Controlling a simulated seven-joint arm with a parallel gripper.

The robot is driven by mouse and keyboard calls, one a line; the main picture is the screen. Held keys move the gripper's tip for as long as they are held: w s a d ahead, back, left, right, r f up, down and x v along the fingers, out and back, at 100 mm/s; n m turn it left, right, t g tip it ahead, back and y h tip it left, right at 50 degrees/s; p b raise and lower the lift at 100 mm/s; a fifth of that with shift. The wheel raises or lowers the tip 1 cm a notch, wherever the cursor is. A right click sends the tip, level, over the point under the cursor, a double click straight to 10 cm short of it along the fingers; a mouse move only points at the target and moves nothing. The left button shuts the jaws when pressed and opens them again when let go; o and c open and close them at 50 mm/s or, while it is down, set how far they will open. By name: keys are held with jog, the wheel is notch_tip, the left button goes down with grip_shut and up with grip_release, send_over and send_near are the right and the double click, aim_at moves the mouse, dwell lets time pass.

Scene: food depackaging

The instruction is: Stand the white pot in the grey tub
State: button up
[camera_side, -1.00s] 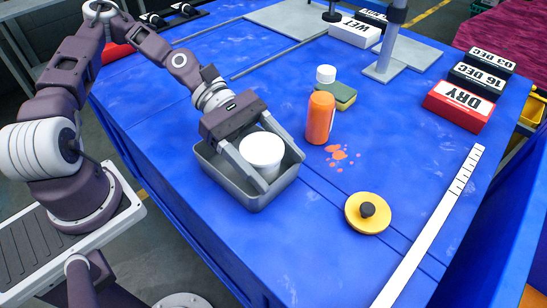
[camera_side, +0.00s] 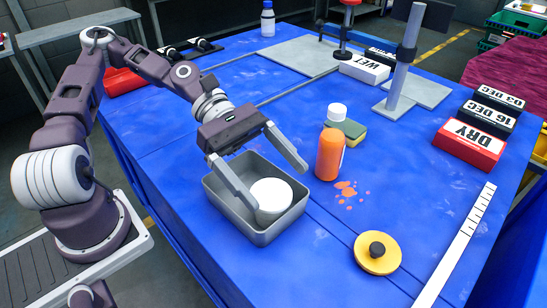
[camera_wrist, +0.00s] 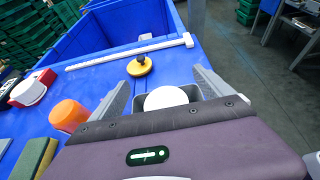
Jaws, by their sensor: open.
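The white pot (camera_side: 271,197) stands upright inside the grey tub (camera_side: 230,215), toward its right side. In the wrist view the pot (camera_wrist: 166,97) shows between my fingers, with part of the tub (camera_wrist: 206,90) around it. My gripper (camera_side: 279,182) is open, its two fingers spread wide. In the side view one finger reaches down over the tub by the pot's left side, and the other is raised beyond the tub's far rim. The fingers do not grip the pot. The pot's base is hidden by the tub wall.
Orange spots (camera_side: 346,190) mark the table. A yellow disc with a black knob (camera_side: 377,254) lies front right. Label blocks (camera_side: 470,144) stand farther right.

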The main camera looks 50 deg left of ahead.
aim_at(271, 193)
notch_tip(271, 193, up, 5)
jog(key=shift+r, duration=0.15)
